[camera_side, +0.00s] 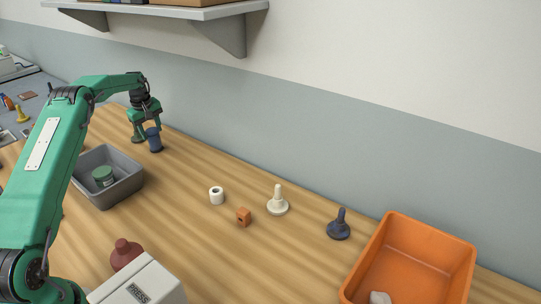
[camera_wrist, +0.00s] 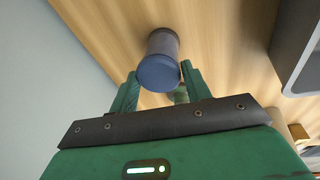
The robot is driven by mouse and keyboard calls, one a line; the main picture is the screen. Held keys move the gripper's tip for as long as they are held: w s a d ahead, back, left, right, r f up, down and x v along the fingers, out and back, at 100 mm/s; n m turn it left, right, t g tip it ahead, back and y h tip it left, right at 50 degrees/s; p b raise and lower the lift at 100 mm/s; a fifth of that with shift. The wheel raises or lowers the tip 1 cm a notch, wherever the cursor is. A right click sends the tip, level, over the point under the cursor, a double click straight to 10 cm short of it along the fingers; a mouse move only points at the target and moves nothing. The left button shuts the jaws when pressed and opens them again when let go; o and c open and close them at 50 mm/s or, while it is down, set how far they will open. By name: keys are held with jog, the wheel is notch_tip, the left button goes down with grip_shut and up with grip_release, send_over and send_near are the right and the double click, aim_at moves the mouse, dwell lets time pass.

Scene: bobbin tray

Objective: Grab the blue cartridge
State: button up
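The blue cartridge (camera_side: 154,141) is a dark blue cylinder standing on the wooden table at the far left, near the wall. In the wrist view the cartridge (camera_wrist: 160,68) shows its round blue end between the tips of my two green fingers. My gripper (camera_side: 147,124) is low over the table at the cartridge; it also shows in the wrist view (camera_wrist: 158,72). The fingers are apart, with a narrow gap at the left finger. I cannot tell whether the right finger touches the cartridge. A small greenish thing (camera_wrist: 180,95) is partly hidden behind the right finger.
A grey tray (camera_side: 134,184) holding a green jar (camera_side: 103,176) stands close by. A white ring (camera_side: 216,195), an orange block (camera_side: 244,217), a cream peg (camera_side: 278,203) and a dark blue peg (camera_side: 339,228) stand mid-table. An orange bin (camera_side: 455,262) is at right.

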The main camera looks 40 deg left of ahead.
dwell(0.3)
jog(key=shift+r, duration=0.5)
grip_shut()
jog(key=shift+r, duration=1.65)
jog(key=w+d+r, duration=0.1)
jog(key=d+r, duration=0.5)
jog(key=d, duration=0.5)
jog(key=shift+w+d+r, duration=0.25)
jog(key=shift+d+r, duration=0.05)
jog(key=shift+r, duration=0.05)
